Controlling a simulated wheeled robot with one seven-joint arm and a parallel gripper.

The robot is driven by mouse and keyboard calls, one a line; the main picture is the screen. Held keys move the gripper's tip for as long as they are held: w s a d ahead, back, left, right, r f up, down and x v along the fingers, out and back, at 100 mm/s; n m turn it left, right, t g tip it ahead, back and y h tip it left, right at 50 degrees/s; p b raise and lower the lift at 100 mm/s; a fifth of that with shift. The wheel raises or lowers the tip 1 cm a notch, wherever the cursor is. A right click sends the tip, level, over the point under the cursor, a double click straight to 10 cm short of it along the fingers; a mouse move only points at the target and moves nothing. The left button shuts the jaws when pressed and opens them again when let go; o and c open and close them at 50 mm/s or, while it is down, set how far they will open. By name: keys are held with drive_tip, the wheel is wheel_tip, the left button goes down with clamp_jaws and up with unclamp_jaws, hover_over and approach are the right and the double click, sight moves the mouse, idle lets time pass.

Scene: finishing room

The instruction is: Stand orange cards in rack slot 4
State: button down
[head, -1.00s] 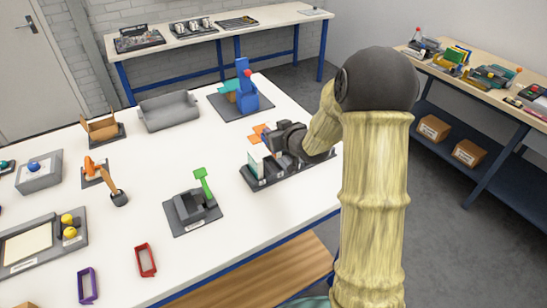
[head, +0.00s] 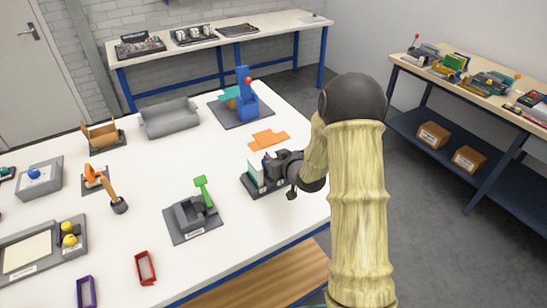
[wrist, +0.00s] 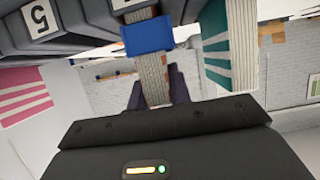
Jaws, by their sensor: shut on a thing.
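My gripper (head: 272,165) is shut at the dark card rack (head: 258,190), near the table's right edge. In the wrist view its dark fingers (wrist: 165,88) close on a banded bundle (wrist: 154,75) with pale layered edges and a blue band (wrist: 150,38). The bundle's face colour does not show. The rack hangs across the top of the wrist view, with a "5" label (wrist: 38,17). A pink-striped card (wrist: 35,98) is at left and a teal-striped card (wrist: 215,45) at right. Flat orange pieces (head: 268,139) lie on the table behind the rack. My arm hides much of the rack.
A grey holder with a green handle (head: 193,213) stands left of the rack. A blue device (head: 246,97) on a dark mat and a grey tray (head: 170,117) stand behind. A red frame (head: 145,267) lies in front. White table is clear between these.

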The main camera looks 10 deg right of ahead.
drive_tip(key=shift+a, duration=0.1)
drive_tip(key=shift+f, duration=0.1)
drive_tip(key=c, duration=1.3)
unclamp_jaws()
drive_tip(key=shift+s+r, duration=0.15)
drive_tip(key=shift+r, duration=0.05)
drive_tip(key=b+v, duration=0.1)
drive_tip(key=v, duration=1.1)
drive_tip(key=shift+b, duration=0.3)
